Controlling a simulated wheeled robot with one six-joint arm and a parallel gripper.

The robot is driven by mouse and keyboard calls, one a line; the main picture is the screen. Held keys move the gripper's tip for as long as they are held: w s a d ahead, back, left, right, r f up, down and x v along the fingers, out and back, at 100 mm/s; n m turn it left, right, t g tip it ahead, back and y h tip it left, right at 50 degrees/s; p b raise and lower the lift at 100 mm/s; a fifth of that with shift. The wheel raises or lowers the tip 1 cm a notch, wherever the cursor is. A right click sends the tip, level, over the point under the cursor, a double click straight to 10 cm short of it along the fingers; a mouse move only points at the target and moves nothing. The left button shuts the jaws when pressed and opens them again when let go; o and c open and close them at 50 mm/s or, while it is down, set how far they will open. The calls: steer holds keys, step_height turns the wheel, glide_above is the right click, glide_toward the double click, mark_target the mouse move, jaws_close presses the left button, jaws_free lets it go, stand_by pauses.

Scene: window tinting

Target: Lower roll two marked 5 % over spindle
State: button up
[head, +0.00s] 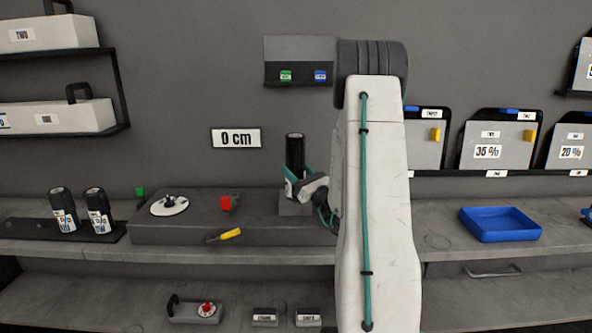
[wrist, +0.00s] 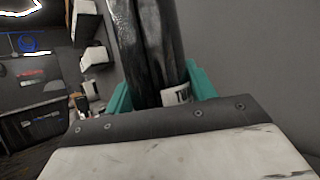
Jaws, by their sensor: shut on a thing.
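A dark, glossy roll (head: 295,152) stands upright over the raised grey block (head: 296,207) at the right part of the long grey bench unit. My gripper (head: 303,186), with teal fingers, is shut around its lower part. In the wrist view the roll (wrist: 146,45) rises between the teal fingers (wrist: 160,90), with a white label partly showing; its marking cannot be read. No spindle shows clearly; the roll's lower end is hidden by my gripper, so I cannot tell whether it touches the block or surrounds a spindle.
Two labelled dark rolls (head: 80,209) stand on a dark rack at the left. The grey unit (head: 240,228) carries a white disc (head: 169,205), a red knob (head: 226,203) and a yellow handle (head: 230,234). A blue tray (head: 500,224) lies right.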

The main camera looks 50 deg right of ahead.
steer(key=shift+f, duration=0.15)
stand_by(0.8)
steer(key=o, duration=1.3)
steer(key=shift+s+f, duration=0.1)
steer(key=v, duration=0.7)
steer(key=shift+s+f, duration=0.1)
steer(key=shift+s, duration=0.15)
steer(key=shift+a, duration=0.1)
